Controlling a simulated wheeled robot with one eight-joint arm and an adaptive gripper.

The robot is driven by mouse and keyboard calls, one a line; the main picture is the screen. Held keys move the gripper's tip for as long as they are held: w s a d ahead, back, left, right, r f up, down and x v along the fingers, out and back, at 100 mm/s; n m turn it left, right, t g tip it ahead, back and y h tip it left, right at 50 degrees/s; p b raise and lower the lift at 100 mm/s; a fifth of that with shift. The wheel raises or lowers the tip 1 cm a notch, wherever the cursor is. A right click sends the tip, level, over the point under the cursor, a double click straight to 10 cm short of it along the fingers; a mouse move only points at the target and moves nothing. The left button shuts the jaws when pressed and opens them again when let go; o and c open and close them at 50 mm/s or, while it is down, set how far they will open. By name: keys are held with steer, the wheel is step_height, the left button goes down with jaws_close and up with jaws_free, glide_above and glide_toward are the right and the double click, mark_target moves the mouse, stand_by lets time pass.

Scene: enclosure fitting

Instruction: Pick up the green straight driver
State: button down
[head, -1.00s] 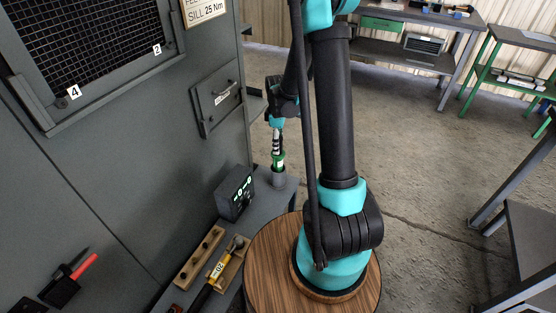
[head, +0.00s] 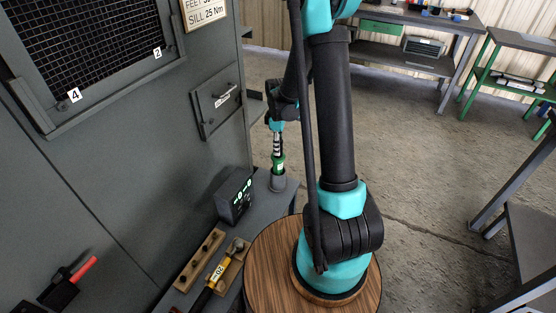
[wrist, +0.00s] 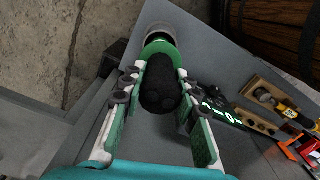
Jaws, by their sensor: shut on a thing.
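The green straight driver (head: 278,164) stands upright in a grey round holder (head: 278,182) on the grey bench, in the head view. In the wrist view its dark rounded top (wrist: 160,88) is between my fingers, with a green band (wrist: 158,48) beyond it. My gripper (head: 277,146) points down over the driver and is shut on it; the two fingers also show in the wrist view (wrist: 156,100). The driver's lower end is hidden in the holder.
A black box with green lit marks (head: 234,196) stands on the bench near the holder. A yellow-and-black tool (head: 218,272) lies by wooden blocks (head: 202,258). The grey cabinet wall (head: 120,150) rises close on the left.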

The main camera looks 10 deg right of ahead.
steer(key=shift+r, duration=0.1)
step_height(320, 180, up, 23)
stand_by(1.2)
steer(key=shift+f, duration=0.2)
